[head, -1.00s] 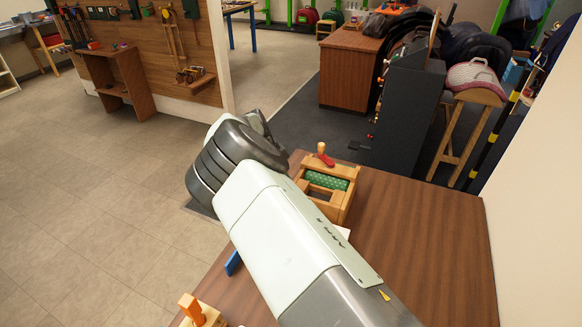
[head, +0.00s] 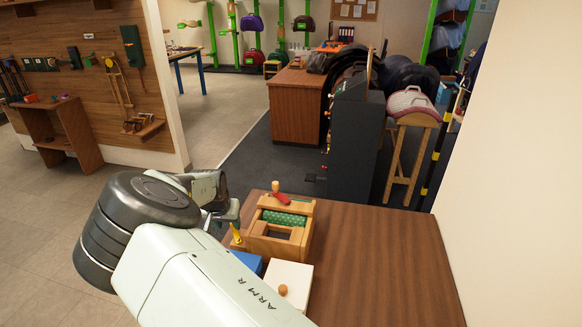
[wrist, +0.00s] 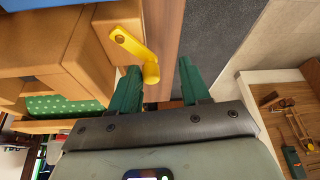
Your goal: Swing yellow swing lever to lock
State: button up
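The yellow swing lever (wrist: 137,52) is pivoted on the side of a wooden frame (wrist: 80,55) in the wrist view. Its rounded end peg lies close beside the left finger, toward the gap between the fingers; contact cannot be told. In the head view the yellow lever (head: 237,235) stands at the frame's left side. My gripper (wrist: 165,82) has two green fingers, spread apart with nothing gripped. In the head view my arm hides most of the gripper.
A white-topped box with a wooden knob (head: 284,290) and a blue object (head: 247,261) are close in front of the frame. The brown table (head: 385,265) is clear on the right. A dark cabinet (head: 354,140) stands beyond the table.

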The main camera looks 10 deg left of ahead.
jog(key=s+r+n, duration=0.1)
jog(key=s+r, duration=0.4)
jog(key=r, duration=0.5)
jog(key=d+r+m+g+y, duration=0.1)
jog(key=d+r, duration=0.6)
jog(key=d, duration=0.3)
jog(key=d+r+m+g+y, duration=0.1)
jog(key=d+r+m, duration=0.1)
jog(key=d+r, duration=0.5)
jog(key=d, duration=0.3)
jog(key=shift+r, duration=0.35)
jog(key=shift+a, duration=0.1)
